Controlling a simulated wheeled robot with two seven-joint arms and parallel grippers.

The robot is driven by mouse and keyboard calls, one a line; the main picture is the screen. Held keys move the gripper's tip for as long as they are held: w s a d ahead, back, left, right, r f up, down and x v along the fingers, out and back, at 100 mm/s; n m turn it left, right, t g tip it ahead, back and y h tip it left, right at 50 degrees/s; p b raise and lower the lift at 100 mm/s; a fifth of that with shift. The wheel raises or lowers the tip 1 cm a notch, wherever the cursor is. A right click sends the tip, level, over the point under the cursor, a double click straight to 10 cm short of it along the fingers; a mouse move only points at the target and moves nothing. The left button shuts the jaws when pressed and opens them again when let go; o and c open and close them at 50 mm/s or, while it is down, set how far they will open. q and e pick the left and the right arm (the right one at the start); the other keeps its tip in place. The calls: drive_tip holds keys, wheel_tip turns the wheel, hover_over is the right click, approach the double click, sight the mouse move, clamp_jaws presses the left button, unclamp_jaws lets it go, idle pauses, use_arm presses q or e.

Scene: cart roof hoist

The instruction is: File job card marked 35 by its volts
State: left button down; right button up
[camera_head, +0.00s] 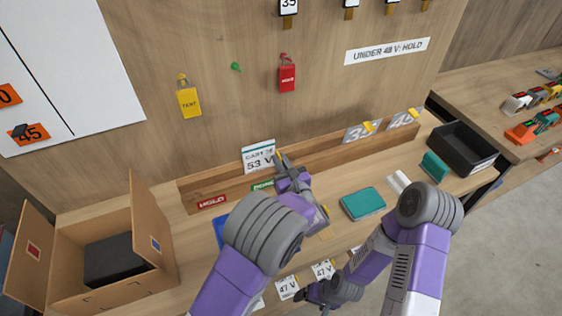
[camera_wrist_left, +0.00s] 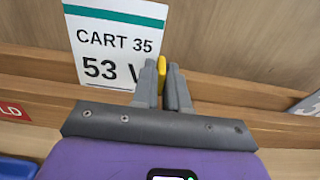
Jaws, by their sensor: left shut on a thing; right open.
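The white job card (camera_head: 258,157) with a green top band reads CART 35 and 53 V; it also shows in the left wrist view (camera_wrist_left: 112,45). My left gripper (camera_head: 282,160) is shut on the card's yellow tab (camera_wrist_left: 161,75) at its right side. The card is upright at the long wooden rack (camera_head: 330,148); I cannot tell whether its lower edge is inside. The rack's front has a red HOLD label (camera_head: 212,201) and a green label (camera_head: 262,185), partly hidden by my gripper. A sign (camera_head: 387,50) reads UNDER 48 V: HOLD. My right gripper (camera_head: 325,293) is open, low at the front.
Two grey cards (camera_head: 361,132) (camera_head: 402,119) with yellow tabs stand at the rack's right. Cards marked 47 V (camera_head: 287,288) (camera_head: 322,270) are at the bench front. A teal pad (camera_head: 362,204), a black bin (camera_head: 462,148) and an open cardboard box (camera_head: 155,225) stand on the bench.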

use_arm(q)
drive_tip(key=c, duration=1.1)
unclamp_jaws()
drive_tip(key=shift+o, duration=0.5)
drive_tip(key=o, duration=0.4)
drive_tip(key=v, duration=0.7)
